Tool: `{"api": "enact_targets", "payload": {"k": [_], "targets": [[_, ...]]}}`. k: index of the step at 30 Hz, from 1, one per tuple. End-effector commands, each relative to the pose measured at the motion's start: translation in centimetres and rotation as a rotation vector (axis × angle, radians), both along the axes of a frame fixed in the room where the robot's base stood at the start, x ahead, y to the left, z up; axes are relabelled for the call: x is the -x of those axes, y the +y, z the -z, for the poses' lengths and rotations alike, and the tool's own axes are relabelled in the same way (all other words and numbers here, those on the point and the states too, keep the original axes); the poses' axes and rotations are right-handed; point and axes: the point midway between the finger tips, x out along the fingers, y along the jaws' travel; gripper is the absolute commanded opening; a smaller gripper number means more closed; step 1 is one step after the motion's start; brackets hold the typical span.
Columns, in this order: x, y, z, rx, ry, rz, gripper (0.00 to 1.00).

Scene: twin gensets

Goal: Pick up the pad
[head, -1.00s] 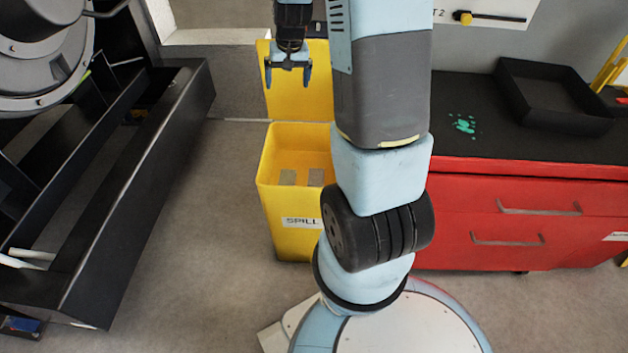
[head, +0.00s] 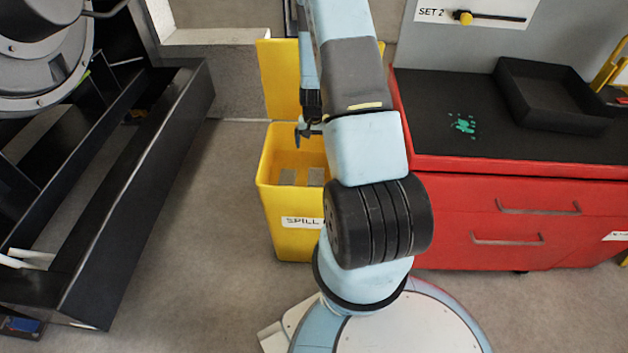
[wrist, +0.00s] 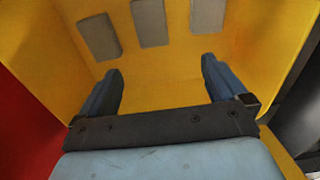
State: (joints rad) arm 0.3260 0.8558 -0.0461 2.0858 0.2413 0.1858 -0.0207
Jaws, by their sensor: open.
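Grey rectangular pads lie inside the yellow spill bin (head: 291,228). In the head view one pad (head: 287,177) shows clearly, and another lies to its right, partly behind my arm. The wrist view shows a left pad (wrist: 98,36), a middle pad (wrist: 150,22) and a right pad (wrist: 207,15) against the yellow interior. My gripper (head: 308,134) is over the bin's opening, pointing down. In the wrist view my gripper (wrist: 160,72) is open and empty, its fingers apart and short of the pads.
The bin's raised yellow lid (head: 280,80) stands behind the opening. A red drawer cabinet (head: 520,222) is to the right, with a black tray (head: 555,95) and a green splotch (head: 463,125) on top. A black frame (head: 120,200) is at left. Grey floor between is clear.

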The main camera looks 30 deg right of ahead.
Motion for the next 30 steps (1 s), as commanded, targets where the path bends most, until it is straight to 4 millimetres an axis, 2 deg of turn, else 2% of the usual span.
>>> {"api": "enact_targets", "payload": {"k": [1,3,11,24,30], "targets": [[0.3,-0.2,1.1,0.0,0.009,0.007,0.99],[0.6,-0.4,2.1,0.001,0.015,0.014,0.99],[1.0,-0.7,4.5,0.0,0.024,0.023,0.99],[1.1,-0.6,10.7,0.0,0.024,0.022,0.99],[1.0,-0.6,11.9,0.002,0.022,0.022,0.99]]}}
